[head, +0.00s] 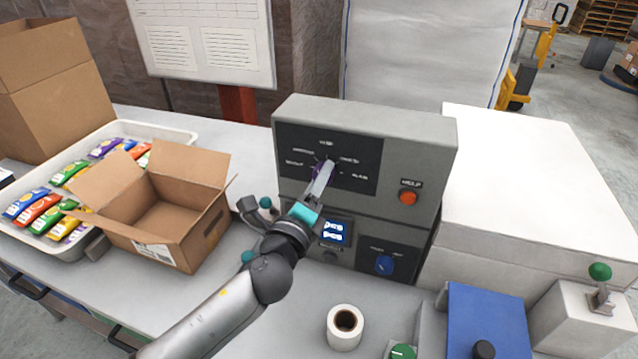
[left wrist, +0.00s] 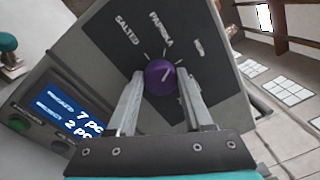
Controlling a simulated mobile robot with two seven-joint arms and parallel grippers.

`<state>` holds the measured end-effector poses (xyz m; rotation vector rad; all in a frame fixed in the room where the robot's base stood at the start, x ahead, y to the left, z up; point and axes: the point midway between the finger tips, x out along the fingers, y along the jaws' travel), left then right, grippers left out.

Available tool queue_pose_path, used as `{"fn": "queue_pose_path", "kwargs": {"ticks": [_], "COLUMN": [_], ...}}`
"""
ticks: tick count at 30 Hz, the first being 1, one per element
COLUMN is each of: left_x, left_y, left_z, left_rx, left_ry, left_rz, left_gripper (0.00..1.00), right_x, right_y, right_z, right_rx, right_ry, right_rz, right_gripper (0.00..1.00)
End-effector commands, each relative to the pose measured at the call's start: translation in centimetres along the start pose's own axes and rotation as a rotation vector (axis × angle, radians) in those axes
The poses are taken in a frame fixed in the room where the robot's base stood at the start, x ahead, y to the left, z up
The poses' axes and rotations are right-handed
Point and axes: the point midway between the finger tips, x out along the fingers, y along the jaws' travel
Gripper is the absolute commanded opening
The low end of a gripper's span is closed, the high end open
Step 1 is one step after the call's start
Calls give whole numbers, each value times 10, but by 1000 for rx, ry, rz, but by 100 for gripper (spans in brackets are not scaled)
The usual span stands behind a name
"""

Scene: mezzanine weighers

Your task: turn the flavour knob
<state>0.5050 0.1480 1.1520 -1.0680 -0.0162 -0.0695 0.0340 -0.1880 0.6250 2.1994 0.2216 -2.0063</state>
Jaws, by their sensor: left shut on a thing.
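The flavour knob (left wrist: 161,77) is round and purple, on a black panel with printed labels around it. In the left wrist view SALTED and PAPRIKA can be read; a pale mark on the knob's face points to the upper right in that view. In the head view only a sliver of the knob (head: 316,172) shows behind my fingers. My left gripper (head: 323,176) reaches the panel from the front, and in the left wrist view its two fingers (left wrist: 161,84) are shut on the knob, one on each side. My right gripper is not in view.
The grey machine (head: 430,160) also carries an orange-red button (head: 408,198), a blue knob (head: 384,265) and a lit display (head: 336,232). An open cardboard box (head: 200,243) and a tray (head: 180,137) of coloured packets stand left. A label roll (head: 333,335) stands in front.

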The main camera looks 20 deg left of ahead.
Motion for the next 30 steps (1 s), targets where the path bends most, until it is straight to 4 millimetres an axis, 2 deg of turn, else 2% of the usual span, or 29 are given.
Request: {"fn": "queue_pose_path", "kwargs": {"ticks": [13,30], "left_x": [0,0], "left_y": [1,1], "left_z": [0,-2], "left_rx": [-428,-921], "left_ry": [-23,-47], "left_rz": [4,9], "left_gripper": [0,0], "right_x": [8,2], "right_y": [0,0], "right_z": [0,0], "right_rx": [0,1], "right_ry": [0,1], "right_rz": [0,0], "right_gripper": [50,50]}}
